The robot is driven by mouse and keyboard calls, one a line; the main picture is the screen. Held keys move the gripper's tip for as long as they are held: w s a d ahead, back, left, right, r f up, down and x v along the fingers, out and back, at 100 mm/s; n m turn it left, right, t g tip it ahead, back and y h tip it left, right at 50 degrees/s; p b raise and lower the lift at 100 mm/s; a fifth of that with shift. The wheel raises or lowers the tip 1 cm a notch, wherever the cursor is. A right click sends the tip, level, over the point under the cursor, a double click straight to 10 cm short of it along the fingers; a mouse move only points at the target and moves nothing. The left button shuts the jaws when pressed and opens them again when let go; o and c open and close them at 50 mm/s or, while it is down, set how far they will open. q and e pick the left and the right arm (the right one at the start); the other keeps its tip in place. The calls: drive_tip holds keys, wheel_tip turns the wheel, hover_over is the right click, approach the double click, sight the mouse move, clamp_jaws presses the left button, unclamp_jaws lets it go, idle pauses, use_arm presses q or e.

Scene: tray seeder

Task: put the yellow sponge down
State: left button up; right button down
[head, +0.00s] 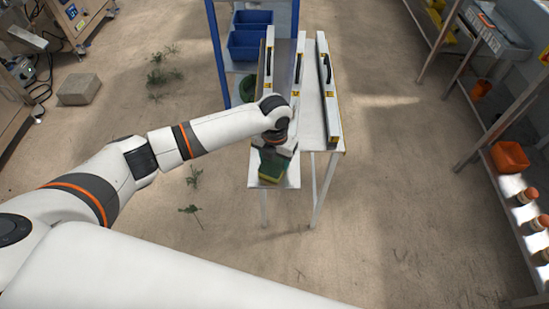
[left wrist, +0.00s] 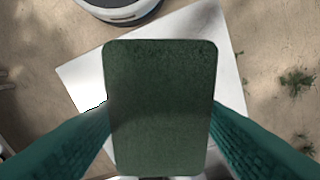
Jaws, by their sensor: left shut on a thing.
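The yellow sponge (head: 269,178) shows in the head view at the near end of the white table, below my left gripper (head: 273,160). Its yellow part faces down and a dark green layer is on top. In the left wrist view the sponge's dark green face (left wrist: 160,108) fills the middle, between the two teal fingers of my left gripper (left wrist: 160,125), which is shut on it. The white table top (head: 292,172) lies beneath it. I cannot tell whether the sponge touches the table. My right gripper is not in view.
The table carries long white-and-yellow bars with black handles (head: 328,90) behind the gripper. A blue rack with blue bins (head: 249,45) stands behind left. Shelves with an orange bin (head: 509,157) stand at the right. The floor around the table's near end is open.

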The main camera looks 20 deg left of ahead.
sight(275, 161)
use_arm(q)
drive_tip(key=shift+f, duration=0.1)
drive_tip(key=o, duration=0.9)
wheel_tip(275, 161, up, 12)
drive_tip(key=shift+r, duration=0.15)
